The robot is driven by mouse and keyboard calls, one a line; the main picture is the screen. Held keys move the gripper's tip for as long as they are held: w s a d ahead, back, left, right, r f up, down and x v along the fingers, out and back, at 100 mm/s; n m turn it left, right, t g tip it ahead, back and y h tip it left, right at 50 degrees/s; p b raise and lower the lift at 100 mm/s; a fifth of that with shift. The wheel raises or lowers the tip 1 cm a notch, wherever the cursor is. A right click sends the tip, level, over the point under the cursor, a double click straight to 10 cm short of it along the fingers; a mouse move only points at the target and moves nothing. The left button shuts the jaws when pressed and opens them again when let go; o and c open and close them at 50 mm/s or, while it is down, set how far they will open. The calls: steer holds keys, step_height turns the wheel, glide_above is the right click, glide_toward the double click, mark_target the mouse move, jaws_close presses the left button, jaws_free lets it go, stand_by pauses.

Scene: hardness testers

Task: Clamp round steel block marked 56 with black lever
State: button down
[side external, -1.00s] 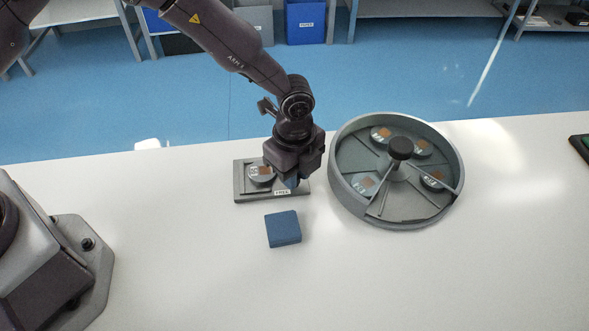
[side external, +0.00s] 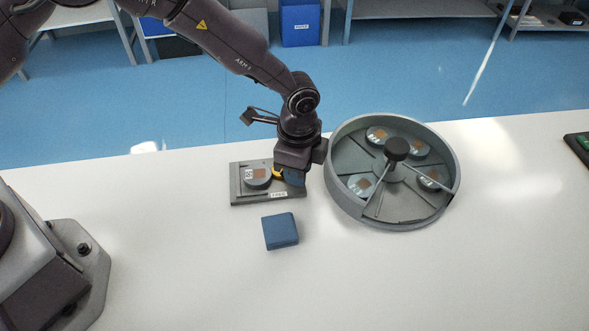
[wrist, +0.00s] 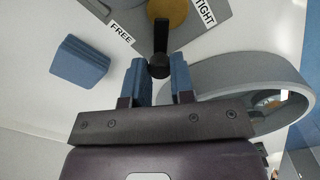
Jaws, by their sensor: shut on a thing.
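A round steel block (side external: 257,176) with a brownish square patch sits in the grey clamp fixture (side external: 238,196); its number is too small to read surely. The black lever (wrist: 160,38) runs from a yellow-brown hub (wrist: 172,10), between the FREE and TIGHT labels, to its knob between my blue fingertips. The lever is hidden by my gripper in the side view, where the yellow hub (side external: 278,171) shows. My gripper (side external: 291,179) is over the fixture's right end, shut on the lever knob; it also fills the lower wrist view (wrist: 159,80).
A round grey tray (side external: 341,197) with dividers, a black centre knob (side external: 396,149) and several more round blocks stands close on the right. A blue square block (side external: 281,231) lies in front of the fixture. The front of the white table is clear.

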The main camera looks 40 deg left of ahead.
steer(key=n, duration=0.2)
steer(key=w+n, duration=0.2)
steer(key=n, duration=0.1)
steer(key=shift+a+n, duration=0.3)
steer(key=n, duration=0.2)
steer(key=w+a+n, duration=0.1)
steer(key=n, duration=0.2)
steer(key=shift+a, duration=0.15)
steer(key=shift+w, duration=0.1)
steer(key=shift+r, duration=0.1)
steer(key=c, duration=1)
jaws_free()
step_height(320, 180, up, 13)
steer(key=shift+f, duration=0.1)
